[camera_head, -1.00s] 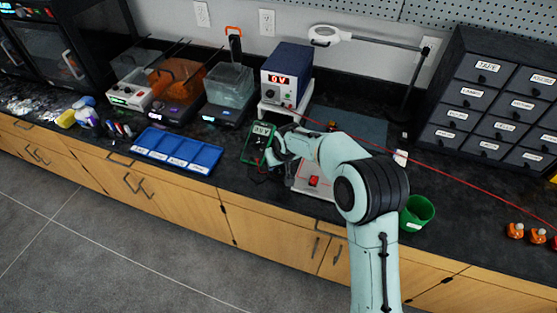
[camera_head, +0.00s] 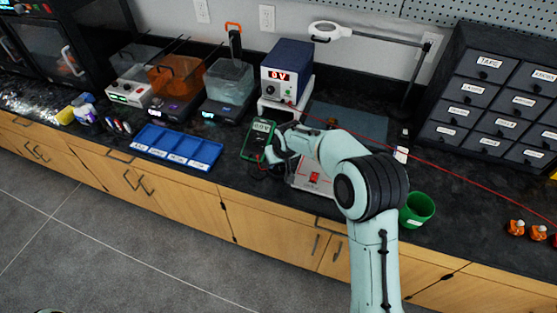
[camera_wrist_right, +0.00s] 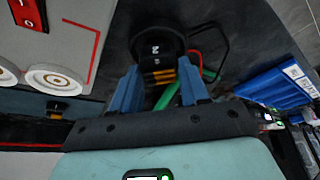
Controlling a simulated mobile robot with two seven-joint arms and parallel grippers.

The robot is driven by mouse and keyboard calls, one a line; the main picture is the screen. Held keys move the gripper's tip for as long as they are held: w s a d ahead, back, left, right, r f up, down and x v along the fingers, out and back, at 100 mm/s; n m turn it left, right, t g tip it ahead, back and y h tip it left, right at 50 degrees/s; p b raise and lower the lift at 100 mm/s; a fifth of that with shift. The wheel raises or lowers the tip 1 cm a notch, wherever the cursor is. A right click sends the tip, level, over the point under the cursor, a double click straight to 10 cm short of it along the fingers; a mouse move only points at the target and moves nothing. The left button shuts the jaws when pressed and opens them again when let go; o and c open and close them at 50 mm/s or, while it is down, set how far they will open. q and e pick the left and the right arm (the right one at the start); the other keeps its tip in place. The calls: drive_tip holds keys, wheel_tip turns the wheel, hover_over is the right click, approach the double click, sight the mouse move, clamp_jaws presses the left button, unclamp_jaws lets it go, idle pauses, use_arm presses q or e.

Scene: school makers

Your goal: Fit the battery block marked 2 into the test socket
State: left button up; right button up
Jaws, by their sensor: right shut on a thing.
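A dark round block marked 2 (camera_wrist_right: 155,47), with orange-yellow bands, sits between the blue fingers of my right gripper (camera_wrist_right: 157,92) in the right wrist view. The gripper is shut on it. In the head view my right gripper (camera_head: 275,150) is low over the bench beside the green meter (camera_head: 254,146), and hides the block. A pale test panel with a red outline and a red switch (camera_head: 314,177) lies just right of the gripper, partly behind my arm. The right wrist view shows pale round rings (camera_wrist_right: 57,80) on it. I cannot tell which part is the test socket.
A blue compartment tray (camera_head: 178,147) lies to the left. A blue power supply (camera_head: 287,73) reading 0 V stands behind the gripper. A green cup (camera_head: 417,210) stands right of my arm. A red lead (camera_head: 470,172) crosses the right side. Dark bench is clear between tray and meter.

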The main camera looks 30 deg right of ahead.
use_arm(q)
drive_tip(key=shift+s+f+b, duration=0.15)
drive_tip(key=shift+f+b, duration=0.3)
use_arm(e)
drive_tip(key=shift+f, duration=0.65)
drive_tip(key=o, duration=0.8)
use_arm(q)
drive_tip(key=shift+w+r+p, duration=0.3)
drive_tip(key=shift+r+p, duration=0.3)
drive_tip(key=shift+r, duration=0.1)
drive_tip(key=shift+w+r+p, duration=0.25)
drive_tip(key=shift+r+p, duration=0.4)
drive_tip(key=shift+r, duration=0.05)
drive_tip(key=shift+w+r+p, duration=0.3)
drive_tip(key=shift+r+p, duration=0.3)
drive_tip(key=shift+r, duration=0.1)
use_arm(e)
drive_tip(key=v, duration=1.1)
use_arm(q)
drive_tip(key=shift+s, duration=0.1)
use_arm(e)
drive_tip(key=shift+s, duration=0.1)
